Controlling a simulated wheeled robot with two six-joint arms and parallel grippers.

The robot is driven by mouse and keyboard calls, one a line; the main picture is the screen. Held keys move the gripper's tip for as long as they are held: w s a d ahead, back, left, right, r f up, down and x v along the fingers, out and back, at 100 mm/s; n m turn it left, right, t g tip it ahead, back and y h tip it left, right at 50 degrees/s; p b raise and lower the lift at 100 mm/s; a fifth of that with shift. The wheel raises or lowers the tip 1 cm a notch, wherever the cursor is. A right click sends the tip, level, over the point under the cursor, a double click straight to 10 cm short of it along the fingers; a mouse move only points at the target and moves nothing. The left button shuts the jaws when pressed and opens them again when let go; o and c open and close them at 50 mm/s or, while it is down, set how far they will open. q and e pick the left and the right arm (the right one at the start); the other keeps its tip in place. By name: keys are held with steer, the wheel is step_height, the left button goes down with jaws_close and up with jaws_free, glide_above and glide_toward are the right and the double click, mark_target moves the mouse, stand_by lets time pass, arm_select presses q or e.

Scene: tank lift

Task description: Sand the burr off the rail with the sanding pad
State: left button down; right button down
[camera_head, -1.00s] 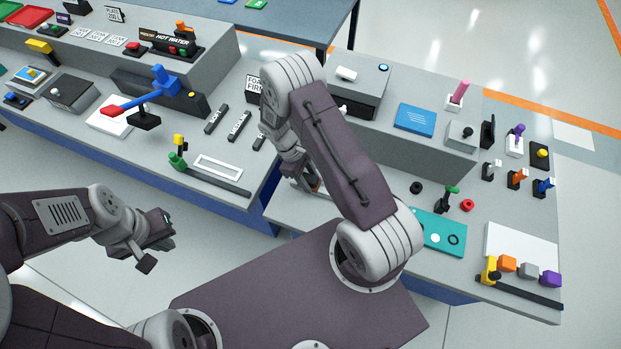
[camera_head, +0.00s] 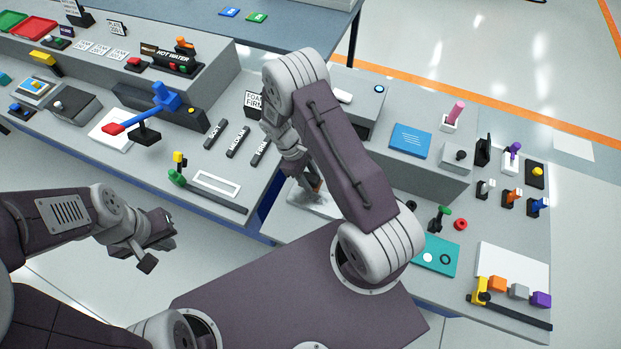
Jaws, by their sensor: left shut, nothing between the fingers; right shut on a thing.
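My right arm crosses the middle of the view. Its gripper (camera_head: 310,184) is low over the near left part of the right-hand bench, partly hidden by my forearm. It is shut on a small orange-brown piece (camera_head: 316,186), which looks like the sanding pad. A pale flat piece (camera_head: 312,203) lies just below it; I cannot tell whether they touch. I cannot make out the rail or a burr for certain; my arm hides part of that area. My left gripper (camera_head: 157,238) is shut and empty, over the floor in front of the left bench.
Strips marked SOFT (camera_head: 215,134), MEDIUM (camera_head: 238,142) and FIRM lie left of my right arm. A teal plate (camera_head: 438,256) and a dark bar (camera_head: 508,311) with coloured blocks lie to the right. A blue lever (camera_head: 160,100) stands on the left bench. Floor shows between bench and body.

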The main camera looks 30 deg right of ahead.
steer(key=shift+r+p, duration=0.7)
steer(key=shift+r, duration=0.5)
steer(key=shift+w+f, duration=0.1)
